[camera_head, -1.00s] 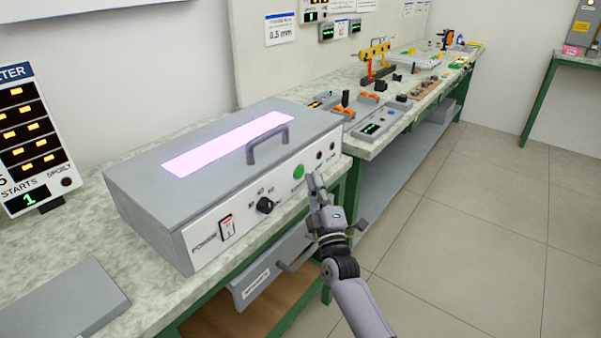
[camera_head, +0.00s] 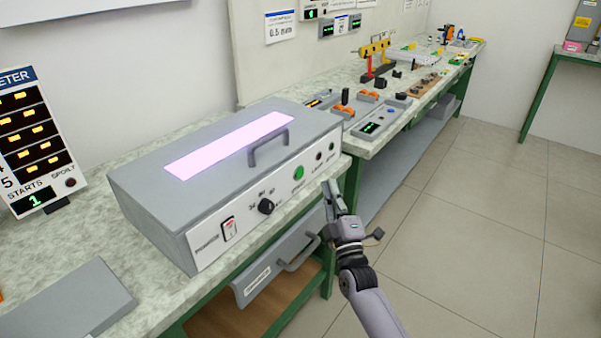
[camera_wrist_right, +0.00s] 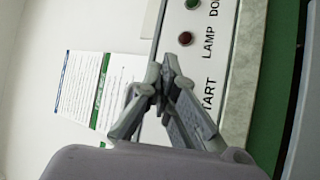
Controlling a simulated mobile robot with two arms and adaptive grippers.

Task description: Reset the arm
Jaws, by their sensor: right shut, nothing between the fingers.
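My right gripper (camera_head: 330,190) is shut and empty, in front of the right end of a grey box-shaped machine (camera_head: 150,190), apart from its front panel. In the right wrist view its fingertips (camera_wrist_right: 166,75) meet, with nothing between them. The machine has a glowing pale pink window and a handle on its lid. Its front panel holds a rocker switch (camera_head: 229,229), a black knob (camera_head: 265,206) and a green button (camera_head: 299,172). The wrist view shows a red lamp (camera_wrist_right: 185,38) and part of the lettering. My left gripper is not in view.
A drawer (camera_head: 280,270) with a handle is under the bench near my right arm. A meter board (camera_head: 35,150) stands at the left. A second bench (camera_head: 420,95) with several fixtures runs to the back. The tiled floor (camera_head: 480,220) at the right is clear.

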